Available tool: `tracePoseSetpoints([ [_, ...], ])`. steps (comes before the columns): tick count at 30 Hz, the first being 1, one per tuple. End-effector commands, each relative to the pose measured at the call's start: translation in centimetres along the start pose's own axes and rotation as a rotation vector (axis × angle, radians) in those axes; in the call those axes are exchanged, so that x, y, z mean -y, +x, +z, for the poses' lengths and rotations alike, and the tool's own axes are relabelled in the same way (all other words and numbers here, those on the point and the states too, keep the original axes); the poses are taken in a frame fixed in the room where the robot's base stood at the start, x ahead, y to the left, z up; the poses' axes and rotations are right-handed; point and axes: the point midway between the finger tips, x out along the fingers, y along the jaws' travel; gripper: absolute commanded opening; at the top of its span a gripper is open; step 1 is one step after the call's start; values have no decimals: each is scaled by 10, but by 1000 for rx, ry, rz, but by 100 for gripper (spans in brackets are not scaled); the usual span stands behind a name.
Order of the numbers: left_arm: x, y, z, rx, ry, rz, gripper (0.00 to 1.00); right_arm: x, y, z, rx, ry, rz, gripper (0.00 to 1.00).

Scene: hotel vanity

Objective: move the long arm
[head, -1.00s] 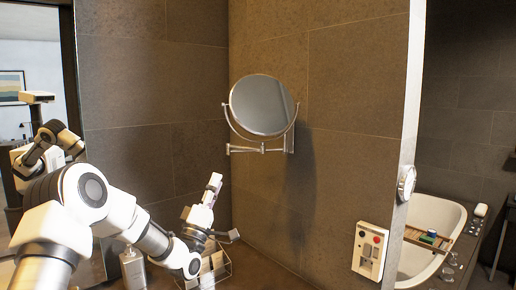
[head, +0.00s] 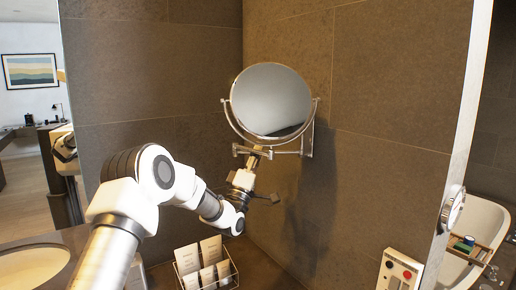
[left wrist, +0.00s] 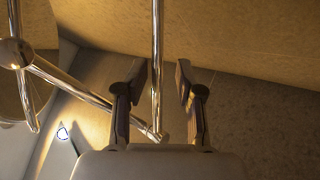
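A round mirror (head: 271,100) hangs on the tiled wall on a chrome folding arm (head: 289,152). My left gripper (head: 254,157) is at the arm, just below the mirror. In the left wrist view its two fingers (left wrist: 159,70) are apart, one on each side of a chrome bar (left wrist: 157,45), with gaps visible on both sides. A second chrome bar (left wrist: 85,92) runs diagonally from a round joint (left wrist: 15,53) to the lower end of the first. I cannot tell which bar is the long arm. My right gripper is not in view.
A wire holder with cards (head: 205,270) stands on the counter below my left arm. A basin (head: 35,268) is at the lower left. A wall panel with buttons (head: 399,272) and a bathtub (head: 490,222) are at the right.

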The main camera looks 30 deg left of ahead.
Motion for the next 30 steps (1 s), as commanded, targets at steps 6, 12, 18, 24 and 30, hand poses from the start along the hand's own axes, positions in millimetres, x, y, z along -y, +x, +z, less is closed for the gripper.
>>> tracePoseSetpoints([
  [6, 1, 1, 0, 0, -1, -1, 36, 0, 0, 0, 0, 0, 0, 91],
  [12, 0, 1, 0, -1, -1, 0, 0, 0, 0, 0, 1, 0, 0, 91],
  [18, 0, 1, 0, -2, 1, 1, 0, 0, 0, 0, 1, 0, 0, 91],
  [24, 0, 2, 0, -3, 2, 1, 0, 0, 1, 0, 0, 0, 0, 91],
  [30, 0, 2, 0, -7, 5, 1, 0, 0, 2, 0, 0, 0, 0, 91],
])
